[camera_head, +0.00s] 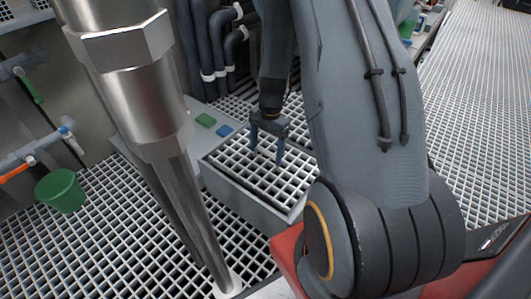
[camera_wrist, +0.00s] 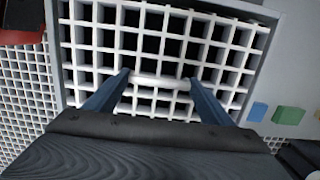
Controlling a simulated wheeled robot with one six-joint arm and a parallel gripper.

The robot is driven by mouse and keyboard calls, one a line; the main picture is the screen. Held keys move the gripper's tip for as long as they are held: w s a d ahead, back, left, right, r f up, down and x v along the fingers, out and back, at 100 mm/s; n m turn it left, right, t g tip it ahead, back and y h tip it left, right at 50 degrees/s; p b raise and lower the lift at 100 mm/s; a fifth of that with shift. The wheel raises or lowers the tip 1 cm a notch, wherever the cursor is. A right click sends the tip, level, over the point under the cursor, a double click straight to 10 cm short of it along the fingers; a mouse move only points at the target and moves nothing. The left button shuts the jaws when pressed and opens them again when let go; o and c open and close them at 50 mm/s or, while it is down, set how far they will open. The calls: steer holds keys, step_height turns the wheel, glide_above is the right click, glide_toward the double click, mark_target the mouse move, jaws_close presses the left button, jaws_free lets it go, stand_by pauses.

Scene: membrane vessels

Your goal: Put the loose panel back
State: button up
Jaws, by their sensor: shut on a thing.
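The loose panel is a white square-mesh grating (camera_head: 236,162) lying within the top of a grey box-like frame (camera_head: 245,198). In the wrist view the panel (camera_wrist: 150,55) fills the middle, inside the grey rim (camera_wrist: 262,75), with dark space below its mesh. My gripper (camera_head: 267,154) points down over the panel. In the wrist view my gripper (camera_wrist: 158,80) has its two blue fingers on either side of a rounded white bar on the panel, and it is shut on it. I cannot tell whether the panel sits fully down in the frame.
A green block (camera_head: 205,120) and a blue block (camera_head: 224,130) lie on the grey surface behind the frame. A large metal column (camera_head: 140,95) stands at left front. A green bucket (camera_head: 62,192) is at far left. Dark pipes (camera_head: 205,50) rise behind. White grating floor surrounds everything.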

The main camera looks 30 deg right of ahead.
steer(key=shift+f, duration=0.4)
steer(key=o, duration=2.1)
steer(key=shift+c, duration=0.2)
step_height(320, 180, up, 13)
steer(key=d+p, duration=0.1)
steer(key=p, duration=0.4)
steer(key=shift+w+d+f+p, duration=0.2)
steer(key=shift+w+p, duration=0.1)
steer(key=shift+p, duration=0.1)
